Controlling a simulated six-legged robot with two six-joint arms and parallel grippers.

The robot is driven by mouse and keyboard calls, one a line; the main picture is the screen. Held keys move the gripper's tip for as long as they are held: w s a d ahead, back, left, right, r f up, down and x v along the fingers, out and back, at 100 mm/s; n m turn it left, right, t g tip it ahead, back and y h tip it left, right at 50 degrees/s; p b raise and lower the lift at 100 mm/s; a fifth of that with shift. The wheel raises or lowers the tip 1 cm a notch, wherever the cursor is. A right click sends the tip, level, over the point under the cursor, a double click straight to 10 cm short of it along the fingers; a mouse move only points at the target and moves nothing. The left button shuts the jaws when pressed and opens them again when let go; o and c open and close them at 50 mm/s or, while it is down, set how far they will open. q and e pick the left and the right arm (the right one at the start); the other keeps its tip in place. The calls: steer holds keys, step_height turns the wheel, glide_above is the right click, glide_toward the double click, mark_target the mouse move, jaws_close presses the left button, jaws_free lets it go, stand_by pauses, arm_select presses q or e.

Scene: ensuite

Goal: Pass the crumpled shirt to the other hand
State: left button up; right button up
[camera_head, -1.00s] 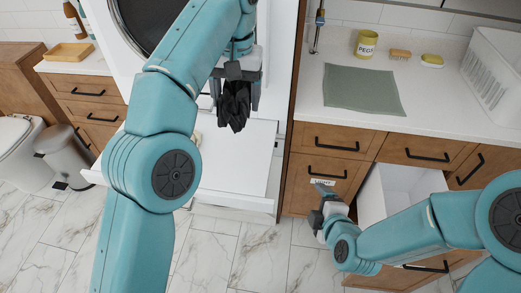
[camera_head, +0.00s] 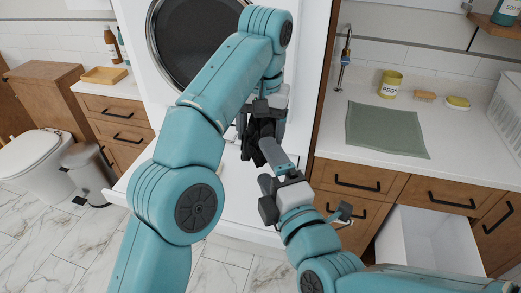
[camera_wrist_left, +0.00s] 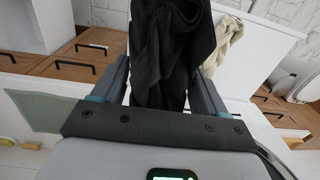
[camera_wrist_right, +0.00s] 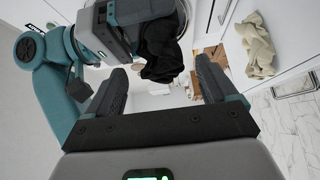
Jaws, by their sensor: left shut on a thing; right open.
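The crumpled black shirt (camera_head: 256,142) hangs in front of the white machine. My left gripper (camera_head: 264,108) is shut on it; the left wrist view shows the dark cloth (camera_wrist_left: 172,50) bunched between its fingers. My right gripper (camera_head: 270,172) is open, just below and to the right of the shirt, pointing up towards it. My left arm and the right fingers hide part of the shirt in the head view.
A front-loading machine (camera_head: 190,45) stands behind, with a white pull-out shelf (camera_head: 236,205) below. A cream cloth (camera_wrist_right: 256,46) lies near the arms. At right are a counter with a green mat (camera_head: 385,130) and an open white drawer (camera_head: 430,238).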

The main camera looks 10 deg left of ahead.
mark_target(256, 145)
steer(key=x, duration=0.7)
